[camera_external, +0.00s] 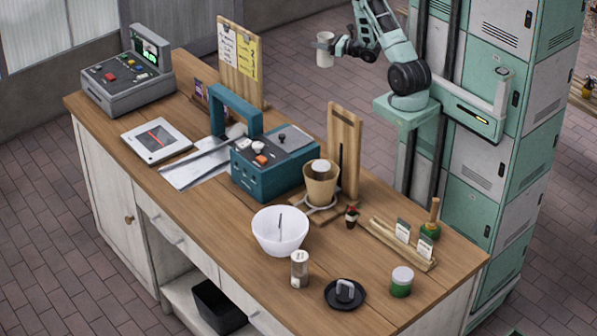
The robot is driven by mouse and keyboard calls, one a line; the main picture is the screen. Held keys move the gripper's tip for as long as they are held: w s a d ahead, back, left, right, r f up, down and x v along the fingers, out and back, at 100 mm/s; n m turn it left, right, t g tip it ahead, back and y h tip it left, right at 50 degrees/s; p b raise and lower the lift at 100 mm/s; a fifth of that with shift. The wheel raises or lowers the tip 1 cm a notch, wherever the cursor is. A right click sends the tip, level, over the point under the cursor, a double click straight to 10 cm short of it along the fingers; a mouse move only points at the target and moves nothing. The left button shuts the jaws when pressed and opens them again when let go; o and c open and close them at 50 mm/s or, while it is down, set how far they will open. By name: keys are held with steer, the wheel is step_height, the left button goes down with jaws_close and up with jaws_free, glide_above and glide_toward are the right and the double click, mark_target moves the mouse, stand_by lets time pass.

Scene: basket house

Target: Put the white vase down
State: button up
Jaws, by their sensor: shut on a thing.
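The white vase (325,49) is a small, pale, upright, cup-like thing at the top middle of the external view. My gripper (340,47) is shut on it, holding it from its right side. The vase is in the air, over or beyond the back edge of the wooden counter (208,234); the exact height and distance are hard to tell. The finger details are small and partly hidden behind the vase.
The counter holds a white bowl (281,231), a teal machine (275,160), a grey register (128,85), a beige cup (321,183), a black lid (344,294) and a green jar (401,281). Upright boards stand along its back edge. Bare wood shows at the front and right.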

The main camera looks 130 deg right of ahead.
steer(key=s+d+r+m+g+h+b, duration=0.15)
steer(key=s+r+m+g, duration=0.35)
steer(key=s, duration=0.7)
steer(key=w+f+n+t+y+b, duration=0.2)
steer(key=w+n+t, duration=0.1)
steer(key=w, duration=0.6)
steer(key=w+a+f+n+t+y+b, duration=0.1)
steer(key=w+f+n+t+y, duration=0.2)
steer(key=w, duration=0.6)
steer(key=w+n+t+y+b, duration=0.1)
steer(key=w+n+t+b, duration=0.2)
steer(key=w, duration=0.6)
steer(key=w+a+f+n+t+y+p, duration=0.1)
steer(key=w+a+n+t+y+p, duration=0.25)
steer(key=w, duration=0.75)
steer(key=w+a+n+t+y, duration=0.2)
steer(key=w+a+n+y, duration=0.4)
steer(key=w, duration=0.5)
step_height(320, 180, down, 11)
steer(key=w+a+m+y+p, duration=0.1)
steer(key=p, duration=0.1)
steer(key=shift+w+a+r+y, duration=0.15)
steer(key=shift+a+y, duration=0.2)
steer(key=shift+y, duration=0.05)
